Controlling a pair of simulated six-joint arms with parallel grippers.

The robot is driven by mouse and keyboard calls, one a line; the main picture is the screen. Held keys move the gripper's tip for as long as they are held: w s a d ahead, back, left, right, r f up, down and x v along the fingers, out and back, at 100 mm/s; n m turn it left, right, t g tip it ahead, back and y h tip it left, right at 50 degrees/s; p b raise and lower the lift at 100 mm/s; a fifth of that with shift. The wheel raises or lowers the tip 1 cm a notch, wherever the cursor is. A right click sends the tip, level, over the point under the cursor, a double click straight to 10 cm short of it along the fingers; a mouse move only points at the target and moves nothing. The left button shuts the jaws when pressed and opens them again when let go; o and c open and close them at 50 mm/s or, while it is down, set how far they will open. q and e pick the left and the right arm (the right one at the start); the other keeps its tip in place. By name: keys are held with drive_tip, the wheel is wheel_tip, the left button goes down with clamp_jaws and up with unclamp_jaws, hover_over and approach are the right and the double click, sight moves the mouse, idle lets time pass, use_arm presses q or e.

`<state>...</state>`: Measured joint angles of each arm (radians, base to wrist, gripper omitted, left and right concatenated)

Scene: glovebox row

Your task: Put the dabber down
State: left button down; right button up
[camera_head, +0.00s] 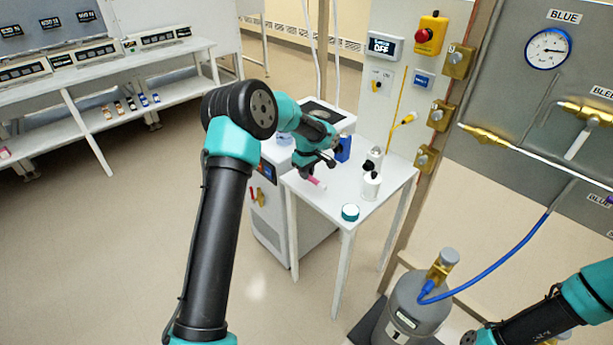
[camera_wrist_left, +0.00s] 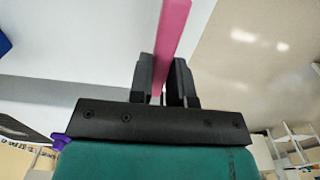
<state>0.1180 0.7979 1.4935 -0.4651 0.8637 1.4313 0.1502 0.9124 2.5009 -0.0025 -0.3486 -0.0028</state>
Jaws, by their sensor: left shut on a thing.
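The dabber is a pink stick (camera_wrist_left: 172,35) standing out between the two dark fingers of my left gripper (camera_wrist_left: 163,85) in the left wrist view. In the head view its pink end (camera_head: 316,182) shows small, just above or at the left part of the small white table (camera_head: 325,207). My left gripper (camera_head: 311,170) is shut on it. I cannot tell whether the dabber touches the tabletop. My right arm enters at the lower right; its gripper does not show.
A grey gas cylinder (camera_head: 413,310) stands in front right. The table's front-left top is mostly clear.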

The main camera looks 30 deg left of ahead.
use_arm(q)
drive_tip(key=shift+w, duration=0.1)
drive_tip(key=shift+w+a+f, duration=0.1)
drive_tip(key=shift+w+a, duration=0.25)
drive_tip(key=shift+w, duration=0.25)
drive_tip(key=shift+w+a+f, duration=0.15)
drive_tip(key=shift+w+f, duration=0.05)
drive_tip(key=shift+f, duration=1.3)
drive_tip(key=shift+f, duration=0.1)
drive_tip(key=c, duration=1.1)
unclamp_jaws()
drive_tip(key=shift+f, duration=0.1)
wheel_tip(320, 180, up, 17)
drive_tip(key=shift+w+r, duration=0.1)
drive_tip(key=shift+r, duration=0.1)
